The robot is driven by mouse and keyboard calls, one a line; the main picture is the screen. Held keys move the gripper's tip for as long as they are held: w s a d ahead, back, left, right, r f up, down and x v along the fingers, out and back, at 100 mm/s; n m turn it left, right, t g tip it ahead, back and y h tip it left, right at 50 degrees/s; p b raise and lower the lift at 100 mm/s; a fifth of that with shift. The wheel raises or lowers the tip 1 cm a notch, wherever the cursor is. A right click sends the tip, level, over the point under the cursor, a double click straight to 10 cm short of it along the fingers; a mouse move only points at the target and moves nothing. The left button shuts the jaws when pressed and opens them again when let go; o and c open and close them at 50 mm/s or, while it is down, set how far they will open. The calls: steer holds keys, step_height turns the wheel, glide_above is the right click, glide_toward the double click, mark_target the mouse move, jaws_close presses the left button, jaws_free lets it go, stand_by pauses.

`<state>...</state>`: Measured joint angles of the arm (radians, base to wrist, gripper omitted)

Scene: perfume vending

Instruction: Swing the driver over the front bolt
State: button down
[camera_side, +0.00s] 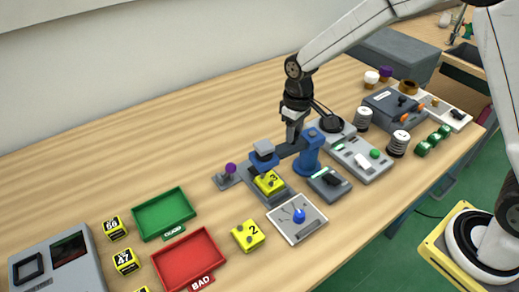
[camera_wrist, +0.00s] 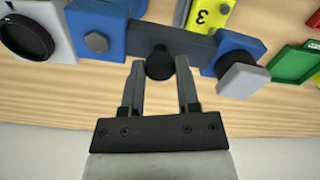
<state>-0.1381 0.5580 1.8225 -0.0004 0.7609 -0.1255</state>
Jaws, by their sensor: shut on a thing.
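The driver is a dark swing bar (camera_side: 289,150) on a blue post (camera_side: 308,155), with a blue head (camera_side: 263,160) and grey cap at its free end. My gripper (camera_side: 293,140) is over the bar. In the wrist view my gripper (camera_wrist: 160,72) has its fingers on either side of a black knob (camera_wrist: 159,64) on the bar (camera_wrist: 172,40). The driver head (camera_wrist: 240,62) is right of the fingers there. A yellow block marked 3 (camera_side: 268,183) sits in a dark fixture under the head. It shows partly in the wrist view (camera_wrist: 208,15). I cannot make out the front bolt.
A yellow block marked 2 (camera_side: 248,235) lies in front, beside a white dial panel (camera_side: 297,219). A purple-knobbed lever (camera_side: 230,170) is left of the fixture. Green (camera_side: 163,213) and red (camera_side: 188,260) trays lie further left. Several devices crowd the right.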

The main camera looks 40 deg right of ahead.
mark_target(298, 146)
steer(key=shift+s+n, duration=0.65)
steer(key=shift+n, duration=0.65)
steer(key=shift+c, duration=1.7)
jaws_free()
steer(key=shift+r, duration=0.1)
step_height(298, 146, up, 8)
steer(key=shift+s+d+f, duration=0.1)
steer(key=shift+s+f, duration=0.05)
steer(key=shift+f, duration=0.1)
steer(key=s+d+f+m+t, duration=0.1)
steer(key=s+d+f+m, duration=0.1)
steer(key=s, duration=0.5)
steer(key=s+d+f+m+t, duration=0.1)
steer(key=s+d+f+m, duration=0.2)
steer(key=s, duration=0.4)
steer(key=shift+s+d+m+t, duration=0.3)
steer(key=shift+s+d, duration=0.1)
steer(key=shift+d, duration=0.1)
